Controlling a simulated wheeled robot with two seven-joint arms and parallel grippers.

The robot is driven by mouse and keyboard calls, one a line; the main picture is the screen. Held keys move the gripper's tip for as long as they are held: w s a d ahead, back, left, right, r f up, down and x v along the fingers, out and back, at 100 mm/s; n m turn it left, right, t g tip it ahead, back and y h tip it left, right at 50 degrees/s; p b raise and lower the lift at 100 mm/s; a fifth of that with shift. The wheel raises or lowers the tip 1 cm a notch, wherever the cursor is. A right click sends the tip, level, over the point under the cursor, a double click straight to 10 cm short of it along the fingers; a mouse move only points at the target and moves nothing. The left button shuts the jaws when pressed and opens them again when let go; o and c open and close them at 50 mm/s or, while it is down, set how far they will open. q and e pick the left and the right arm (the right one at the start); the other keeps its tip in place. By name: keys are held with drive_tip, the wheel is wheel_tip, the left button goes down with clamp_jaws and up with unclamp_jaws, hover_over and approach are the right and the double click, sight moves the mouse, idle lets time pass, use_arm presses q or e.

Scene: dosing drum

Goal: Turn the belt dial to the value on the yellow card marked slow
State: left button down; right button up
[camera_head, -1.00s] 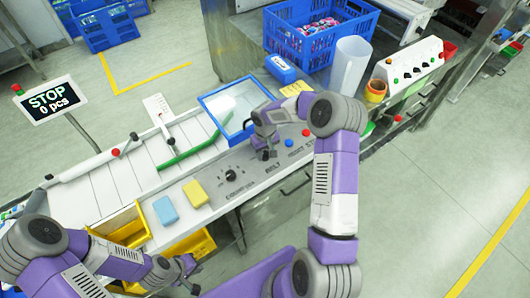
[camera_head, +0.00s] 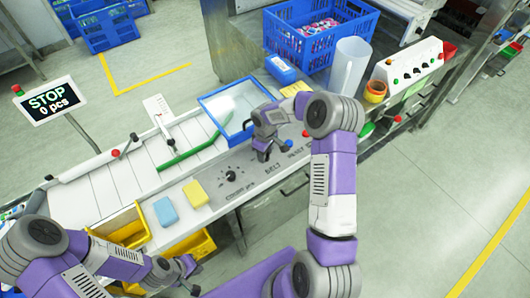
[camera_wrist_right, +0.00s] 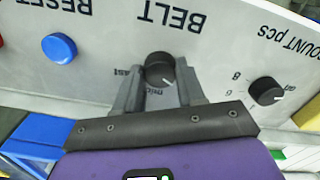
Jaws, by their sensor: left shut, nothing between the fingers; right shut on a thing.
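The belt dial (camera_wrist_right: 160,68) is a dark round knob under the BELT label in the right wrist view. Its pale mark points towards the lower right of that picture. Small words around it are partly covered by the fingers. My right gripper (camera_wrist_right: 157,82) is shut on the belt dial, one finger on each side; in the head view the gripper (camera_head: 263,152) hides the knob. A flat yellow piece (camera_head: 295,88) lies behind the panel; I cannot read any writing on it. My left gripper (camera_head: 190,277) is shut and empty at the lower left, away from the panel.
The count dial (camera_wrist_right: 266,91) and a blue button (camera_wrist_right: 59,48) flank the belt dial. A blue-framed tray (camera_head: 233,108) stands behind my right gripper. Yellow (camera_head: 195,193) and blue (camera_head: 167,211) blocks lie left of the panel. The display (camera_head: 50,101) reads STOP, 0 pcs.

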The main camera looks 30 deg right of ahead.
drive_tip(key=shift+w, duration=0.1)
drive_tip(key=o, duration=1)
drive_tip(key=shift+o, duration=0.2)
wheel_tip(320, 180, up, 8)
drive_tip(key=shift+f+p, duration=0.15)
drive_tip(key=shift+p, duration=0.15)
drive_tip(key=shift+f, duration=0.1)
